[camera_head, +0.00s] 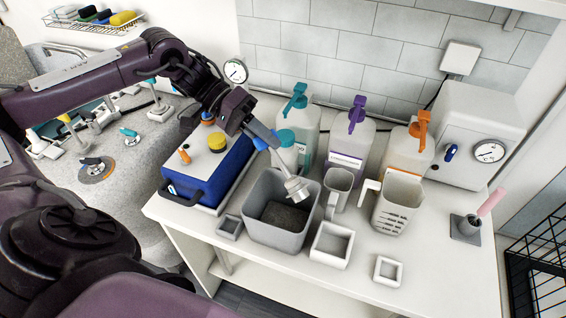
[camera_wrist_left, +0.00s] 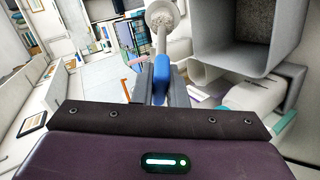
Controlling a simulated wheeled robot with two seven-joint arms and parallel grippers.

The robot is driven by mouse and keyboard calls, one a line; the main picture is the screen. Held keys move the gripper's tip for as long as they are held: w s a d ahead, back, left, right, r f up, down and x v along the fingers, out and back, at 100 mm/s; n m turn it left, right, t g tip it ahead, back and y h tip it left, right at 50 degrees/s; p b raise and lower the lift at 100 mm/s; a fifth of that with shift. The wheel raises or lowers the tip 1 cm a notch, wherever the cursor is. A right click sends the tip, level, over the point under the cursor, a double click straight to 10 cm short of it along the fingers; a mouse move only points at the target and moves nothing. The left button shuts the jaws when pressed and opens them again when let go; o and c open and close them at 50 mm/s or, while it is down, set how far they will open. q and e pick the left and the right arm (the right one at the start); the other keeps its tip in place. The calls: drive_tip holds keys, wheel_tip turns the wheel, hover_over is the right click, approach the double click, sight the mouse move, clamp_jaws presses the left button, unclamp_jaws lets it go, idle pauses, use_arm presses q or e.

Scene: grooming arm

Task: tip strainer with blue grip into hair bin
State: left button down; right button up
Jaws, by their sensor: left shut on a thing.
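The strainer (camera_head: 296,188) has a blue grip and a light handle with a round head. My left gripper (camera_head: 259,138) is shut on its blue grip, and the head hangs above the grey hair bin (camera_head: 258,226), near its upper right rim. The bin is open at the top, with dark grey matter on its floor. In the left wrist view the blue grip (camera_wrist_left: 161,72) sits between the fingers (camera_wrist_left: 161,85); the strainer head (camera_wrist_left: 162,14) is at the top, and the bin (camera_wrist_left: 205,45) is at upper right. My right gripper is not in view.
A blue case (camera_head: 208,172) stands left of the bin. Behind are pump bottles with teal, purple (camera_head: 352,135) and orange (camera_head: 408,150) tops.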

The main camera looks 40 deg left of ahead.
use_arm(q)
drive_tip(key=shift+f, duration=0.1)
idle(0.5)
drive_tip(key=shift+a+f+h, duration=0.15)
drive_tip(key=shift+f+h, duration=0.1)
drive_tip(key=shift+h, duration=0.05)
drive_tip(key=shift+w+a+f+h, duration=0.15)
drive_tip(key=shift+a+f+h, duration=0.25)
drive_tip(key=shift+h, duration=0.2)
drive_tip(key=shift+r, duration=0.1)
idle(0.9)
drive_tip(key=d+r+y+p, duration=0.1)
drive_tip(key=p, duration=0.2)
drive_tip(key=d+r+y+p, duration=0.1)
drive_tip(key=r+y+p, duration=0.1)
drive_tip(key=p, duration=0.2)
drive_tip(key=shift+s+d, duration=0.15)
drive_tip(key=shift+s, duration=0.2)
drive_tip(key=shift+s+d+r+m+y+p, duration=0.1)
drive_tip(key=shift+d+m+y+p, duration=0.2)
drive_tip(key=shift+y+p, duration=0.4)
drive_tip(key=shift+t, duration=0.3)
